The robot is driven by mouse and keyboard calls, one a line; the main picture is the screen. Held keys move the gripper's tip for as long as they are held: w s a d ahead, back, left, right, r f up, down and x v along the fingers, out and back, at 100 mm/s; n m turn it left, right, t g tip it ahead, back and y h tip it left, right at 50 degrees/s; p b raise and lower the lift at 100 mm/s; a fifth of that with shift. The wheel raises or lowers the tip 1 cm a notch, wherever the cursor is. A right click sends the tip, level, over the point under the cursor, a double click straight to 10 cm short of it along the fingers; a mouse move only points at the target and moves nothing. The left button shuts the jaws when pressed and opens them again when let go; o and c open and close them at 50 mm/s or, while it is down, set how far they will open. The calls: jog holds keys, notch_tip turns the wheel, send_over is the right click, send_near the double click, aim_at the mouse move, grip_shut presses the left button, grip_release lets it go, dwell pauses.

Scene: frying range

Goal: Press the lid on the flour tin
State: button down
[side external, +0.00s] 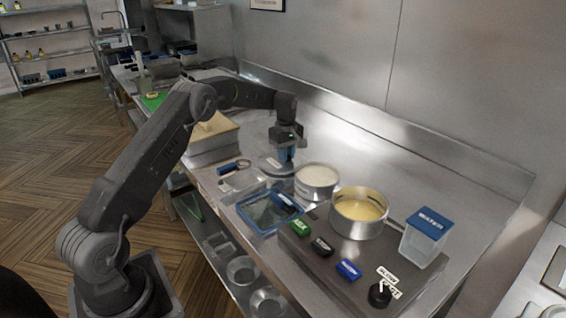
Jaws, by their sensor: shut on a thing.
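The flour tin (316,194) is a round, open metal tin with pale contents and a small label on its side. It stands on the steel counter, right of my gripper (285,158). My gripper points down and is shut on the lid (268,165), a flat grey disc just left of the tin. The fingers hide part of the lid and the exact grip. The lid is apart from the tin's rim. I cannot tell whether it touches the counter.
A wider pan of yellow liquid (358,207) stands right of the tin. A blue-lidded clear container (424,238) is farther right. A large box (212,142) stands left.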

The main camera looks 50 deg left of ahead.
jog(key=shift+r, duration=2.5)
jog(key=w+d+r, duration=0.1)
jog(key=d+r, duration=0.2)
jog(key=d, duration=0.5)
jog(key=d+r, duration=0.4)
jog(key=d, duration=0.4)
jog(key=shift+d+f, duration=0.1)
jog(key=shift+f, duration=3.1)
jog(key=shift+f, duration=0.2)
jog(key=c, duration=1)
grip_release()
